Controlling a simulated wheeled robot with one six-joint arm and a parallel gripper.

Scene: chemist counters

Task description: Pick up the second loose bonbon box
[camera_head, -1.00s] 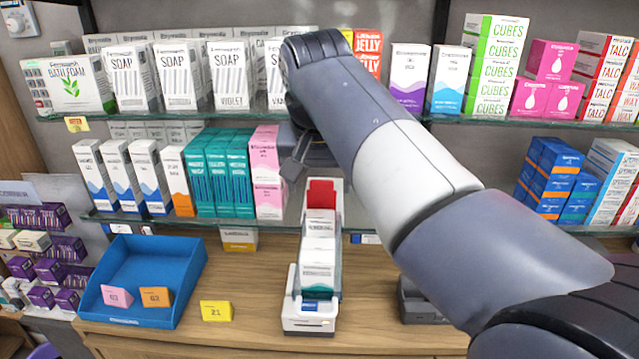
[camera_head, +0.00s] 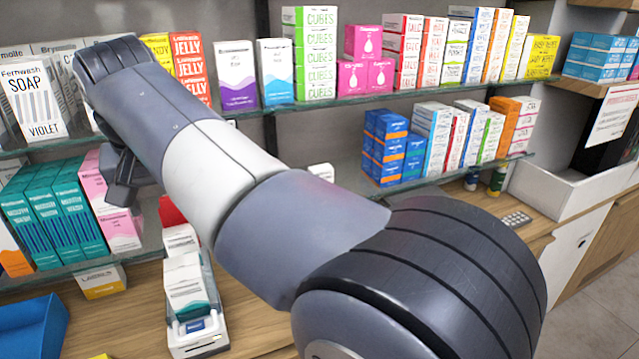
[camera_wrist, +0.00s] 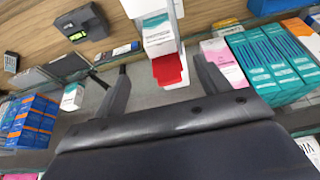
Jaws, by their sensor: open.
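No box in the current views can be read as a bonbon box. My gripper (camera_head: 122,188) is at the left of the head view, in front of the lower shelf by a pink-and-white box. In the wrist view my gripper (camera_wrist: 160,66) is open, its two fingers apart with nothing held. A red piece (camera_wrist: 170,72) at the end of a narrow holder of white boxes shows between the fingers. Whether it touches them I cannot tell. The holder (camera_head: 200,348) stands on the wooden counter in the head view. A small white-and-teal box (camera_wrist: 72,97) lies left of the fingers.
Glass shelves (camera_head: 360,100) hold several product boxes. Teal boxes (camera_head: 55,215) stand left of my gripper, and blue-and-orange boxes (camera_head: 385,150) on the right. A blue tray (camera_head: 35,335) is at lower left. A dark device (camera_wrist: 85,25) sits on the counter in the wrist view.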

